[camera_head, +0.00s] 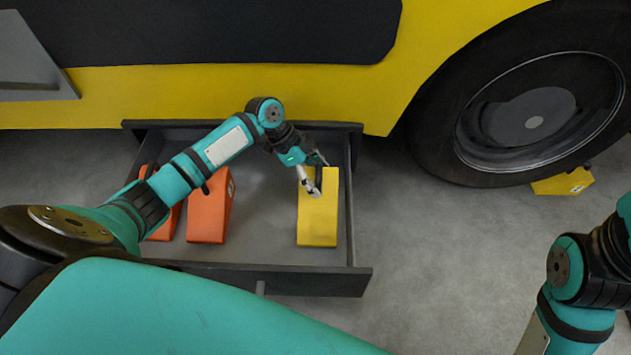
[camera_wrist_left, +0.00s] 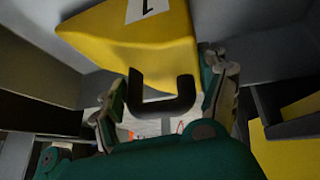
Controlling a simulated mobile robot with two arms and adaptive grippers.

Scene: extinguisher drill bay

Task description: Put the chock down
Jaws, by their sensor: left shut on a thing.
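A yellow wedge-shaped chock (camera_head: 318,226) is inside the open grey drawer (camera_head: 310,281), at its right side. My left gripper (camera_head: 312,183) is at the chock's far end and is shut on its dark handle. In the left wrist view the yellow chock (camera_wrist_left: 130,38) shows a white label and a black loop handle (camera_wrist_left: 165,106) between the fingers. I cannot tell whether the chock rests on the drawer floor or hangs just above it. My right arm enters at the lower right of the head view, but its gripper is out of view.
Two orange chocks, one (camera_head: 211,216) fully seen and one (camera_head: 166,222) partly behind my left arm, sit in the drawer's left part. A yellow vehicle (camera_head: 330,92) with a large wheel (camera_head: 535,115) stands behind. Another yellow chock (camera_head: 566,183) is beside the wheel. Floor right of the drawer is clear.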

